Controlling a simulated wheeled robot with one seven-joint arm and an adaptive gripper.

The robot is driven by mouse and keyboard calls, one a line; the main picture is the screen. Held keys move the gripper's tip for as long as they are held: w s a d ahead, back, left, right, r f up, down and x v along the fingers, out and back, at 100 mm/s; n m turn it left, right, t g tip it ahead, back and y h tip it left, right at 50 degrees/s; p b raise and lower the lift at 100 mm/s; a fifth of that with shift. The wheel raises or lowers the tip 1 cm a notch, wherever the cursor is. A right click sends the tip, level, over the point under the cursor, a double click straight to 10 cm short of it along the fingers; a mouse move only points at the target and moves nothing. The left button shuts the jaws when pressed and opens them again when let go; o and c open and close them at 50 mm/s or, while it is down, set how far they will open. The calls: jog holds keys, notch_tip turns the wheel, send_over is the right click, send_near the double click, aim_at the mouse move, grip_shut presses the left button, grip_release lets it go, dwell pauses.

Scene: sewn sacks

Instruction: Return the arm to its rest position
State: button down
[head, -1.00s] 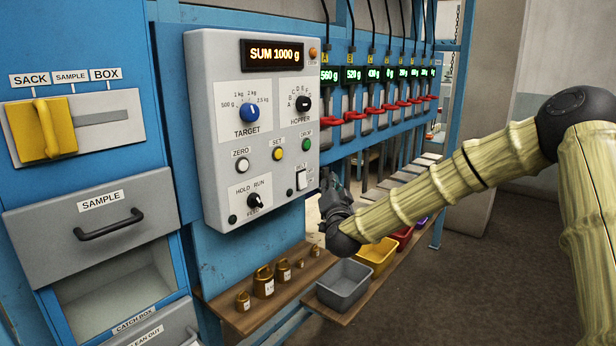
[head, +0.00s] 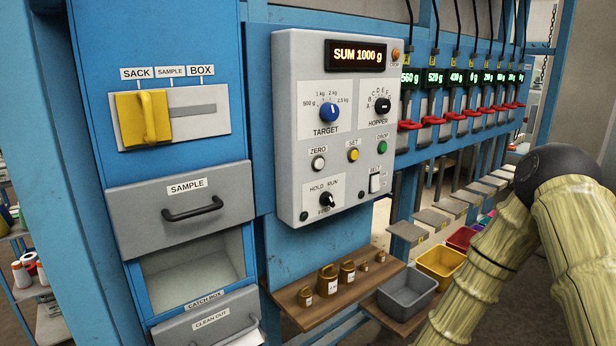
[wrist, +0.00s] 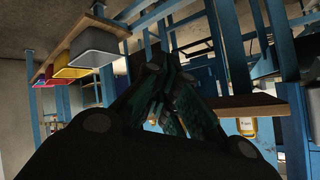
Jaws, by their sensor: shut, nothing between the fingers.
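My arm comes in at the lower right of the head view, bent at a dark elbow joint, with its forearm running down out of the picture. My gripper is outside the head view. In the wrist view my gripper (wrist: 163,95) shows dark in the middle, its fingers together and nothing visible between them. The grey control panel (head: 345,125) stands in the head view with its display lit "SUM 1000 g". My arm is apart from the panel and to its right.
A wooden shelf (head: 290,299) with several brass weights runs below the panel. A grey bin (head: 407,296) and a yellow bin (head: 440,264) stand right of it, close to my forearm in the picture. Red levers (head: 410,125) line the blue rack. Bins also show upper left in the wrist view (wrist: 95,48).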

jog(key=s+d+f+n+g, duration=0.1)
jog(key=s+f+g, duration=0.2)
jog(key=s+f, duration=0.6)
jog(key=s+f+n+g, duration=0.1)
jog(key=s+f+g, duration=0.25)
jog(key=s, duration=0.85)
jog(key=s+d+f+g, duration=0.2)
jog(key=s, duration=0.7)
jog(key=s+d+f+n+g+h, duration=0.1)
jog(key=s+d+g, duration=0.1)
jog(key=s, duration=0.8)
jog(key=shift+d+f+h, duration=0.2)
jog(key=shift+f+h, duration=0.1)
jog(key=shift+f, duration=0.1)
jog(key=shift+s, duration=0.1)
